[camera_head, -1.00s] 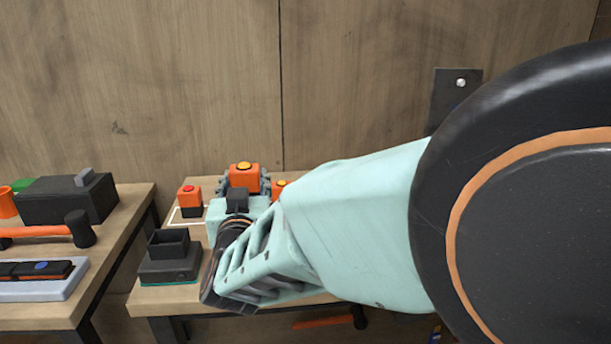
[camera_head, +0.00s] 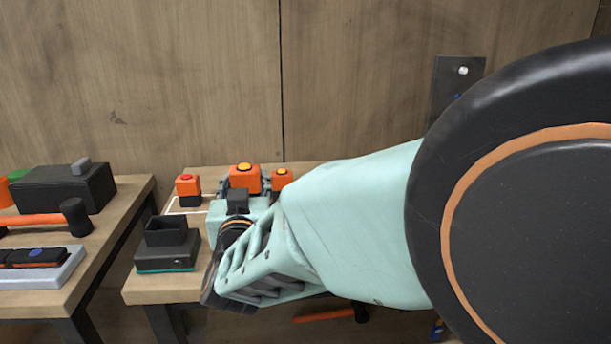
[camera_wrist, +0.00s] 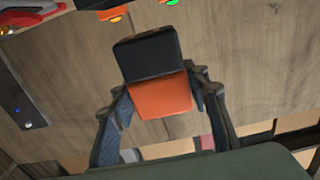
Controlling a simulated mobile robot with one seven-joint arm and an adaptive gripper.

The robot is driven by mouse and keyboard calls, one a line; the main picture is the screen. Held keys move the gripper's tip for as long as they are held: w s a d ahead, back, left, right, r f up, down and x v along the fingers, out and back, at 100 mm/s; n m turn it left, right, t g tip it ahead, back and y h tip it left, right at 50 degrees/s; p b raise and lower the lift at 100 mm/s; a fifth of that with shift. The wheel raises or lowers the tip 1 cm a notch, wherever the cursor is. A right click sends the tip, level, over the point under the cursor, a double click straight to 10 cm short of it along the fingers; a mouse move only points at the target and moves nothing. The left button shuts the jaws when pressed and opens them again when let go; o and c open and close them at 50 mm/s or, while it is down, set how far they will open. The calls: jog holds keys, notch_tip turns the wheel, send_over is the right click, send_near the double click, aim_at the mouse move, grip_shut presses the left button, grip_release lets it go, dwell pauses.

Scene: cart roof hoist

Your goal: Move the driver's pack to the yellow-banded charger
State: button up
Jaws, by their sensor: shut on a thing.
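My gripper (camera_head: 245,188) is shut on an orange pack with a yellow button (camera_head: 245,177). In the wrist view the fingers (camera_wrist: 161,88) press the sides of its orange part (camera_wrist: 161,96), and its black part (camera_wrist: 147,54) points away from the palm. A similar pack with a yellow button (camera_head: 282,180) shows at the right, partly hidden by my arm. A pack with a red button (camera_head: 188,188) stands at the back left of the right table. A black charger with a teal band (camera_head: 168,249) sits at that table's front left. I see no clear yellow band on any charger.
The left table (camera_head: 110,240) carries a black box (camera_head: 65,190), an orange-handled hammer (camera_head: 75,216) and a grey tray (camera_head: 65,273). A gap separates it from the right table (camera_head: 150,290). A wooden wall stands behind. My arm hides much of the right side.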

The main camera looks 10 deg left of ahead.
jog(key=shift+f+b, duration=0.6)
jog(key=shift+f, duration=0.35)
jog(key=shift+f+b, duration=2.25)
dwell(1.0)
jog(key=o, duration=1.5)
jog(key=shift+f, duration=0.1)
